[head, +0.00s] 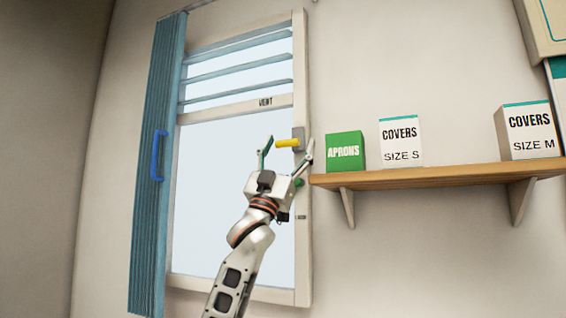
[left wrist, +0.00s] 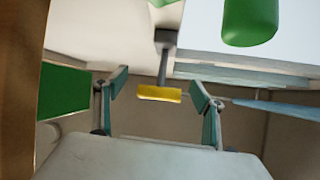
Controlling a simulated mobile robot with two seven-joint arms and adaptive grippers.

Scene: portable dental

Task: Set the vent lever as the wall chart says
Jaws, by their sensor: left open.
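The vent lever has a yellow handle (head: 287,143) on a grey mount (head: 299,133) on the window's right frame, below the "VENT" label (head: 265,102). The handle points left, about level. My left gripper (head: 289,151) is open, one finger on each side of the handle in the head view. In the left wrist view the yellow handle (left wrist: 159,94) appears between the open fingertips (left wrist: 157,97); I cannot tell whether they touch it. The louvre slats (head: 235,70) are at the top of the window. I cannot identify the wall chart. My right gripper is not in view.
A wooden shelf (head: 440,177) stands close right of the gripper, with a green aprons box (head: 344,151) and white covers boxes (head: 401,142). A green part (head: 299,182) shows behind the gripper. A blue curtain (head: 152,160) with a blue handle (head: 158,156) hangs left.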

